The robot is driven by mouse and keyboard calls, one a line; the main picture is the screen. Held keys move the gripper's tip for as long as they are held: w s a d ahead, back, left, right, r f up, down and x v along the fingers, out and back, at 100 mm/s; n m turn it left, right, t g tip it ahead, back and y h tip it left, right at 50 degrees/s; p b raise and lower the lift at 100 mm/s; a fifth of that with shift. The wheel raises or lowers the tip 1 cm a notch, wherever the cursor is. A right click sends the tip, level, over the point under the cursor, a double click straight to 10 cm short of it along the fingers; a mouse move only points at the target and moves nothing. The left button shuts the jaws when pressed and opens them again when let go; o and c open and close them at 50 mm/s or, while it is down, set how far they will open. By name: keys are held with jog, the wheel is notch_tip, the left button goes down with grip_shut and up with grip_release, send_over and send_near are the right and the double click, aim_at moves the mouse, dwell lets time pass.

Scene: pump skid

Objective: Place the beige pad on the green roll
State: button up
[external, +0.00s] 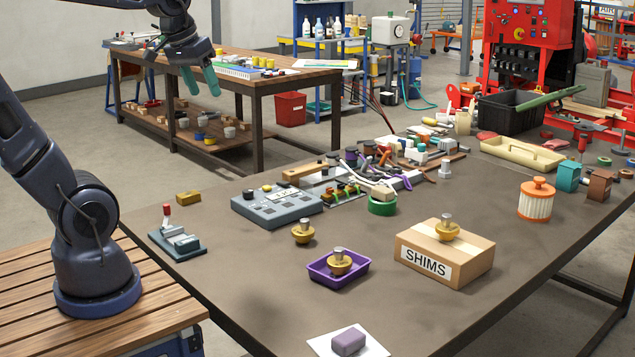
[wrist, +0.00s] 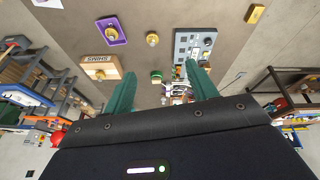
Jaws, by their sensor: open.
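The green roll (external: 382,207) lies on the brown workbench, right of the grey panel box. A small beige pad (external: 383,194) shows at the top of the roll and appears to rest on it. In the wrist view the green roll (wrist: 156,79) is small and far off, between my fingers, with a beige patch (wrist: 156,73) on it. My gripper (external: 199,83) is open and empty, with green fingers, high up at the upper left of the external view. Its fingers also show in the wrist view (wrist: 160,80), well away from the roll.
Cables and clamps crowd the bench just behind the roll. A SHIMS box (external: 445,254) with a brass knob on top, a purple tray (external: 338,268) and a loose brass knob (external: 303,231) stand in front. The grey panel box (external: 277,206) is left.

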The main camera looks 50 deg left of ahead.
jog(key=s+f+m, duration=0.2)
jog(key=s+f, duration=0.1)
jog(key=s, duration=0.3)
jog(key=shift+s+t, duration=0.3)
jog(key=shift+s, duration=0.1)
dwell(0.8)
